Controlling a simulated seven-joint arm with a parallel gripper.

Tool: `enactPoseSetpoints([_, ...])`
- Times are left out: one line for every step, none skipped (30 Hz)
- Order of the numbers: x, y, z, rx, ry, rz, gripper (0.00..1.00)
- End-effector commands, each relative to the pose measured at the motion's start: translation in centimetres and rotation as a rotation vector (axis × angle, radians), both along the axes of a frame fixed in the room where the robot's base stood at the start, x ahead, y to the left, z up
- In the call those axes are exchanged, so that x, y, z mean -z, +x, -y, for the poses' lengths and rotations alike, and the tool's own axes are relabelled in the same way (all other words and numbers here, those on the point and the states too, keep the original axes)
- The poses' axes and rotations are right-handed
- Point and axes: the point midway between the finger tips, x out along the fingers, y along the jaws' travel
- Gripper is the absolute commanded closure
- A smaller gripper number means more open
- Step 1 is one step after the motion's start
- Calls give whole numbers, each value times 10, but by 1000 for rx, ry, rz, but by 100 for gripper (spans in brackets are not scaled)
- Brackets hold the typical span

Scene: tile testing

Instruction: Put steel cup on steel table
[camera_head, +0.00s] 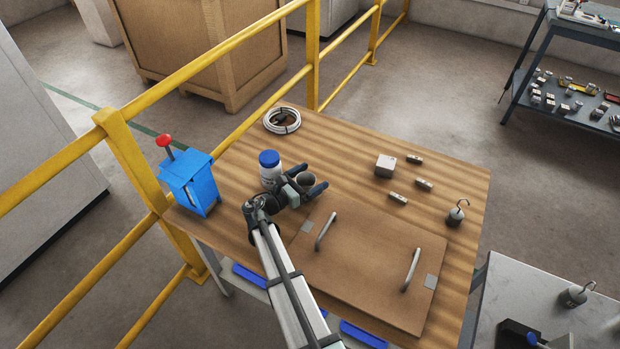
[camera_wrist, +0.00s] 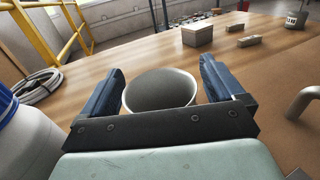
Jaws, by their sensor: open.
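The steel cup (camera_head: 305,180) stands on the wooden table, and its grey round mouth also shows in the wrist view (camera_wrist: 160,90). My gripper (camera_head: 307,186) is low over the table with its two dark fingers apart. In the wrist view, the cup sits between the fingers (camera_wrist: 160,85), with a finger on each side. I cannot tell whether either finger touches it. The cup's lower part is hidden by my gripper. A grey-topped table (camera_head: 512,290) at the lower right looks like the steel table.
A blue-lidded white jar (camera_head: 269,168) stands close left of my gripper. A board with handles (camera_head: 370,262) lies in front. A blue box with a red-knobbed lever (camera_head: 190,182), a cable coil (camera_head: 282,120), a small block (camera_head: 385,166) and a hooked weight (camera_head: 456,214) are around. Yellow railing (camera_head: 312,55) runs behind.

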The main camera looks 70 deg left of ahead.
Motion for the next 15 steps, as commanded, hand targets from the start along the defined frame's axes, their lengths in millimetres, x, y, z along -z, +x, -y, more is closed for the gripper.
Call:
enactPoseSetpoints([-1, 0, 0, 0, 0, 0, 5])
enactPoseSetpoints([-1, 0, 0, 0, 0, 0, 5])
enactPoseSetpoints([-3, 0, 0, 0, 1, 0, 5])
enactPoseSetpoints([-4, -1, 1, 0, 0, 0, 5])
enactPoseSetpoints([-3, -4, 2, -1, 0, 0, 5])
enactPoseSetpoints([-3, -8, 4, -1, 0, 0, 5])
enactPoseSetpoints([-3, -12, 5, -1, 0, 0, 5])
enactPoseSetpoints([-3, -15, 7, -2, 0, 0, 5])
enactPoseSetpoints([-3, -21, 10, -2, 0, -1, 5])
enactPoseSetpoints([-3, -26, 12, -3, 0, -1, 5])
enactPoseSetpoints([-3, -32, 14, -2, 0, -1, 5])
enactPoseSetpoints([-3, -39, 17, -2, 0, 0, 5])
enactPoseSetpoints([-3, -44, 19, -3, 0, 0, 5])
enactPoseSetpoints([-3, -50, 22, -3, 0, 0, 5])
enactPoseSetpoints([-3, -57, 24, -3, 0, 0, 5])
